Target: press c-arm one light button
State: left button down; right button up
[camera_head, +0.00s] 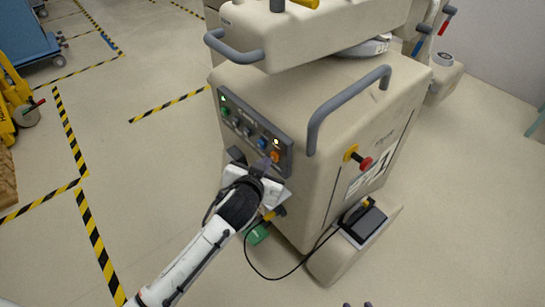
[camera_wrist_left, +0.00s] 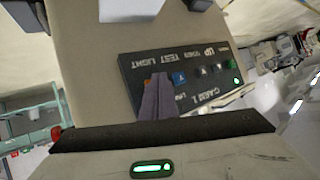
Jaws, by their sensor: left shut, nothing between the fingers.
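The C-arm cart's dark button panel (camera_head: 255,133) is on the front of the beige cart. In the left wrist view the shut fingers (camera_wrist_left: 157,95) cover much of the orange button, below the inverted word LIGHT; contact cannot be told. My right gripper (camera_head: 357,304) shows only two separated tips at the bottom edge.
A grey handle (camera_head: 345,105) rises beside the panel. A red knob (camera_head: 365,164) is on the cart's side. A black cable hangs below to a foot pedal (camera_head: 362,222). A blue cart (camera_head: 27,35) stands at the far left; the floor between is clear.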

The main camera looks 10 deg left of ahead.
pick_arm(q)
jog(key=shift+s+a, duration=0.25)
jog(key=shift+s, duration=0.1)
jog(key=shift+s+a+p, duration=0.85)
jog(key=shift+s+a, duration=0.1)
jog(key=shift+s, duration=0.25)
jog(key=shift+s+a+p, duration=0.8)
jog(key=shift+s+a, duration=0.1)
jog(key=shift+s, duration=0.25)
